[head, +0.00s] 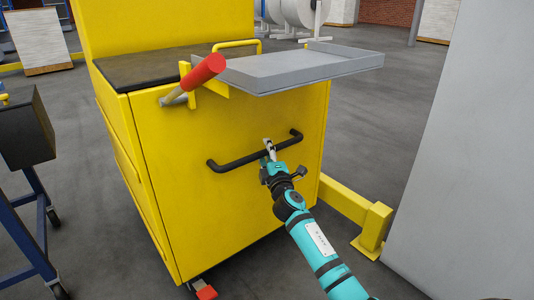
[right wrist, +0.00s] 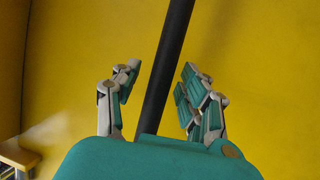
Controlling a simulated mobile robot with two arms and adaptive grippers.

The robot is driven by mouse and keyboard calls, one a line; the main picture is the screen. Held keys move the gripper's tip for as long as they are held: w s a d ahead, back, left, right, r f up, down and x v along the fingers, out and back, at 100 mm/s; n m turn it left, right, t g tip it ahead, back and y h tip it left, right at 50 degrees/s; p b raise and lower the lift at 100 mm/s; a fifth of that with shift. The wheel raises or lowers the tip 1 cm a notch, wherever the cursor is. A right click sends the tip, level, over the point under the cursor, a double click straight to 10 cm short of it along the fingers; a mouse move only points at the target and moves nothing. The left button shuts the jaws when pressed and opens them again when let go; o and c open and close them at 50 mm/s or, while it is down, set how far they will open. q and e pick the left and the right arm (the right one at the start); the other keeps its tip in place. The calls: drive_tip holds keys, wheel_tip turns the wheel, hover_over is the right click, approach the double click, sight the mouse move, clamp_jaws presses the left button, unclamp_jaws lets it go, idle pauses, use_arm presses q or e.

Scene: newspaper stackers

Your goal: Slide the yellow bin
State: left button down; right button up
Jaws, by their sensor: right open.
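The yellow bin (head: 215,205) stands upright on the floor, with a black bar handle (head: 238,157) across its front face. My right gripper (head: 269,148) is at the right half of that handle. In the right wrist view the handle (right wrist: 165,70) runs between the two open fingers of the right gripper (right wrist: 157,88), with a gap on either side. The yellow face fills the background there. My left gripper is not in view.
A grey tray (head: 300,70) and a red-gripped lever (head: 205,72) jut out above the handle. A yellow floor rail (head: 350,202) stands right of the bin, beside a large grey panel (head: 465,160). A blue wheeled cart (head: 32,215) is at left. Bare floor lies between cart and bin.

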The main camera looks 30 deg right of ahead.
clamp_jaws()
drive_tip(key=shift+s+f, duration=0.1)
idle(0.5)
